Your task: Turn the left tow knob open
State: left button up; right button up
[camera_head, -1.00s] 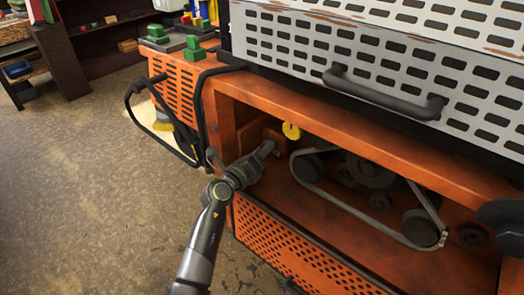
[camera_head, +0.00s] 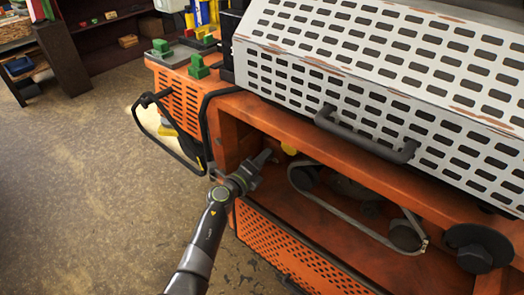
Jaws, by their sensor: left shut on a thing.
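My left gripper (camera_head: 262,160) reaches from below into the front left of the orange mower's open bay (camera_head: 330,205). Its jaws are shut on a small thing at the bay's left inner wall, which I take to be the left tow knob. The jaws and the bay's shadow hide the knob, so its turn cannot be told. My right gripper is not in view.
A belt (camera_head: 330,210) runs around dark pulleys inside the bay, right of my gripper. The orange top beam (camera_head: 330,150) and the white slotted hood (camera_head: 390,80) with its dark handle (camera_head: 365,135) overhang it. Open floor (camera_head: 80,200) lies left.

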pick_arm(q)
jog(key=shift+n+p, duration=0.9)
jog(key=shift+p, duration=0.05)
jog(key=o, duration=1)
